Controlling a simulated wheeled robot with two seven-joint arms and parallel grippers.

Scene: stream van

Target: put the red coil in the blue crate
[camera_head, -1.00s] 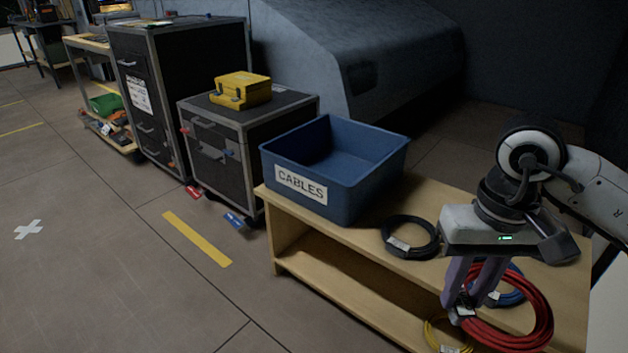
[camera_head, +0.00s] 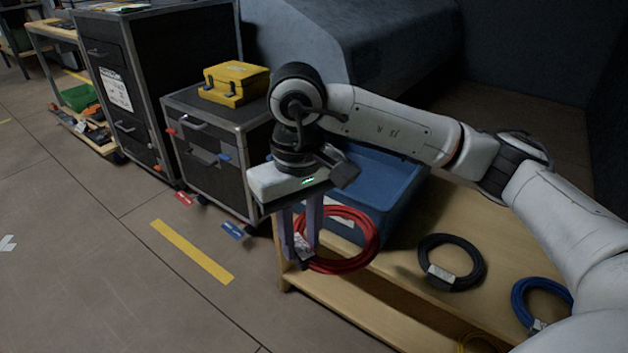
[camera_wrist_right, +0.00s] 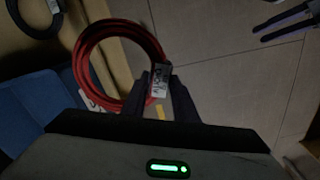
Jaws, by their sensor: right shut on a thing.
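The red coil (camera_head: 372,238) hangs in my right gripper (camera_head: 303,258), whose fingers are shut on its left side near a white tag. In the head view the coil is in front of the blue crate (camera_head: 400,185), outside it, and hides part of its front and label. My right arm crosses over the crate and hides much of its opening. In the right wrist view the coil (camera_wrist_right: 78,62) is between the fingertips (camera_wrist_right: 160,85), and a corner of the blue crate (camera_wrist_right: 30,110) shows at the left.
A black coil (camera_head: 450,262) and a blue coil (camera_head: 540,300) lie on the wooden bench (camera_head: 490,235) to the right of the crate. A yellow case (camera_head: 235,82) sits on a black flight case (camera_head: 205,150) to the left. Open floor lies at the front left.

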